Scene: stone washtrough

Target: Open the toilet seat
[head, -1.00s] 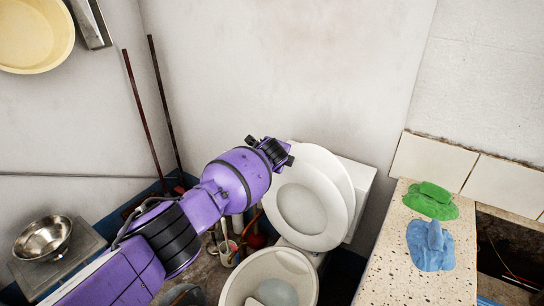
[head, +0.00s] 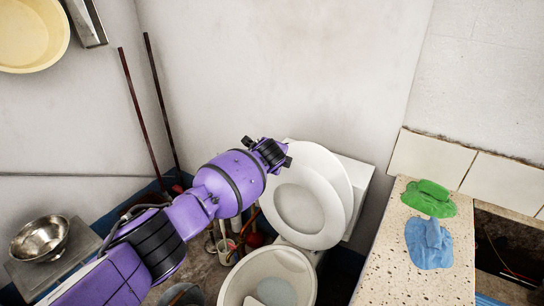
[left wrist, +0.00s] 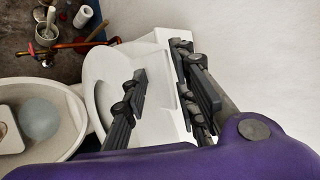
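The white toilet seat (head: 302,203) stands raised, tilted back toward the cistern (head: 357,190), with the lid (head: 338,172) behind it. The toilet bowl (head: 268,262) below is uncovered. My left gripper (head: 268,151) is at the seat's upper left edge in the head view; whether it touches cannot be told. In the left wrist view its two dark fingers (left wrist: 162,72) are spread apart, with white toilet surfaces beyond them. The seat (left wrist: 103,72) shows left of the fingers, partly hidden by one. My right gripper is not in view.
A speckled stone counter (head: 385,255) stands to the right with a green cloth (head: 428,198) and a blue cloth (head: 428,243). Two thin poles (head: 142,120) lean at the left wall. A metal bowl (head: 40,240) sits at the lower left. The wall above the toilet is bare.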

